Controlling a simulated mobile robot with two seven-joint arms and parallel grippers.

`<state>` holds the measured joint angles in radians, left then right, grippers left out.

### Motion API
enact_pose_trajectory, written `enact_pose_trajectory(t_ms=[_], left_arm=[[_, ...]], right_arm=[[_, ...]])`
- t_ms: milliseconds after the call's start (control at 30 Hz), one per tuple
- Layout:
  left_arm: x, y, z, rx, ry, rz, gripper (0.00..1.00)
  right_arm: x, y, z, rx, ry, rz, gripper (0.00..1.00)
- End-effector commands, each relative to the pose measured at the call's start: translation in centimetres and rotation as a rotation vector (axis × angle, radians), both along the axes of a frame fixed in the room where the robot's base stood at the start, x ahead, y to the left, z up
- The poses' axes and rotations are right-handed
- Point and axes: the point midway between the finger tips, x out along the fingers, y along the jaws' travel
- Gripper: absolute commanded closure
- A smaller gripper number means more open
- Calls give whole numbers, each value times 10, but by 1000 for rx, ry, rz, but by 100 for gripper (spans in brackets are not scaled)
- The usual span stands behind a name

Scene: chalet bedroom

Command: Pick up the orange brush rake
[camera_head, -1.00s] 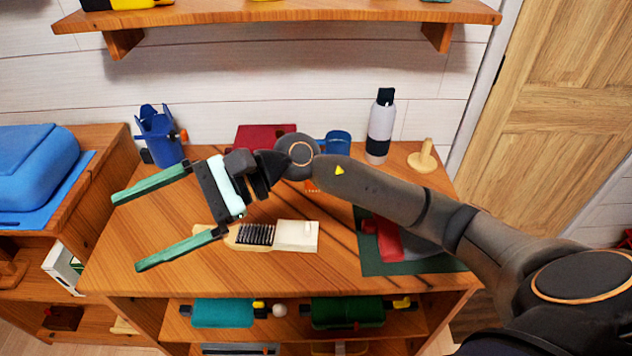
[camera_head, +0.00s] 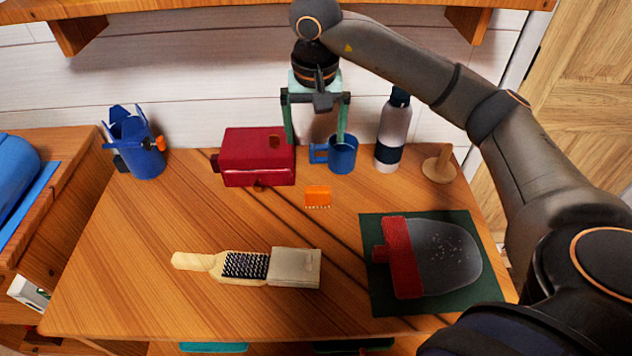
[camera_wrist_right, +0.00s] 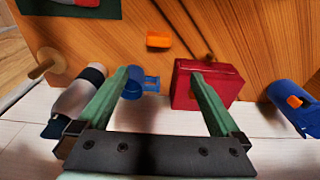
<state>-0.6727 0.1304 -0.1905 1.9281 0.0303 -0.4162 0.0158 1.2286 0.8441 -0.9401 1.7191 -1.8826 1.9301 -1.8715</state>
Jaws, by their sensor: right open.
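The orange brush rake (camera_head: 317,197) is a small orange piece with short teeth along its front edge. It lies flat on the wooden table, in front of the gap between the red box and the blue mug. It also shows in the right wrist view (camera_wrist_right: 158,40), beyond the fingertips. My right gripper (camera_head: 317,140) is open and empty, pointing down at the back of the table, behind the rake. In the right wrist view its green fingers (camera_wrist_right: 160,75) are spread wide with nothing between them. My left gripper is not in view.
A red box (camera_head: 258,158), a blue mug (camera_head: 343,155) and a bottle (camera_head: 393,135) stand near the gripper. A wooden brush (camera_head: 245,265) and a green mat (camera_head: 375,290) lie nearer the front. A shelf (camera_head: 250,12) overhangs the back.

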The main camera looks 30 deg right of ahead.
Motion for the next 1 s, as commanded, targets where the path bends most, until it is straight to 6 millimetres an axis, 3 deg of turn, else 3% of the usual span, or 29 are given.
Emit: enact_pose_trajectory(t_ms=[33, 300, 467, 700, 1000], left_arm=[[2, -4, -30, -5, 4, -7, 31], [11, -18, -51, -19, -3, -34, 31], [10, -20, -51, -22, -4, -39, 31], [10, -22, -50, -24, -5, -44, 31], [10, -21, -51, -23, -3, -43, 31]], right_arm=[[-1, 1, -33, 1, 3, 1, 0], [0, 1, -67, 2, 1, 1, 0], [0, 0, -83, 3, 5, 0, 0], [4, -3, -125, 3, 6, 0, 0], [5, -6, -151, 2, 6, 0, 0]])
